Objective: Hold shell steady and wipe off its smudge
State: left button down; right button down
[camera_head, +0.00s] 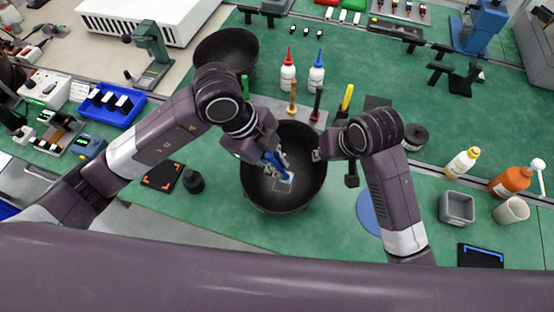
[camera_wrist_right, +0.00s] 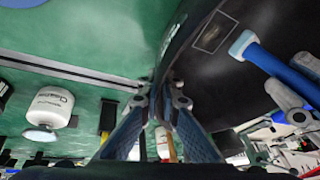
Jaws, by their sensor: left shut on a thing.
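The shell is a black round bowl (camera_head: 309,184) on the green bench; its dark inner wall (camera_wrist_right: 225,85) fills much of the right wrist view. A thin pale rectangular outline (camera_head: 280,187) marks its inner floor, with a faint greyish patch inside it in the right wrist view (camera_wrist_right: 212,36). My left gripper (camera_head: 266,154) is shut on a blue-handled wiper (camera_head: 275,164), its pale head beside or over the outline; contact is unclear. The wiper also shows in the right wrist view (camera_wrist_right: 270,66). My right gripper (camera_head: 322,154) is shut on the shell's right rim, its fingertips either side of the wall (camera_wrist_right: 160,98).
Behind the shell stand red-capped (camera_head: 287,72) and blue-capped (camera_head: 316,72) bottles and upright tools. Another black bowl (camera_head: 228,48) lies behind left. A grey bin (camera_head: 457,208), a white cup (camera_head: 511,210) and an orange bottle (camera_head: 512,181) stand right. A black cup (camera_head: 194,182) stands left.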

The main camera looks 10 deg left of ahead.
pick_arm(q)
jog(key=shift+f, duration=2.4)
jog(key=shift+w+f, duration=0.15)
jog(key=shift+f, duration=0.15)
jog(key=shift+w+d+f, duration=0.1)
jog(key=shift+w+d, duration=0.05)
jog(key=shift+w, duration=0.8)
jog(key=shift+w+d+r, duration=0.1)
jog(key=shift+w+d, duration=0.1)
jog(key=shift+w, duration=0.75)
jog(key=shift+w+d+f, duration=0.1)
jog(key=shift+w+d, duration=0.05)
jog(key=shift+w, duration=0.8)
jog(key=shift+s+a+r, duration=0.1)
jog(key=shift+s+a, duration=0.05)
jog(key=shift+s, duration=0.9)
jog(key=shift+s+a+r, duration=0.1)
jog(key=shift+s+a, duration=0.05)
jog(key=shift+s, duration=0.85)
jog(key=shift+s+a, duration=0.15)
jog(key=shift+s, duration=0.9)
jog(key=shift+w+r, duration=0.15)
jog(key=shift+r, duration=3.65)
pick_arm(e)
jog(key=c, duration=2.1)
grip_release()
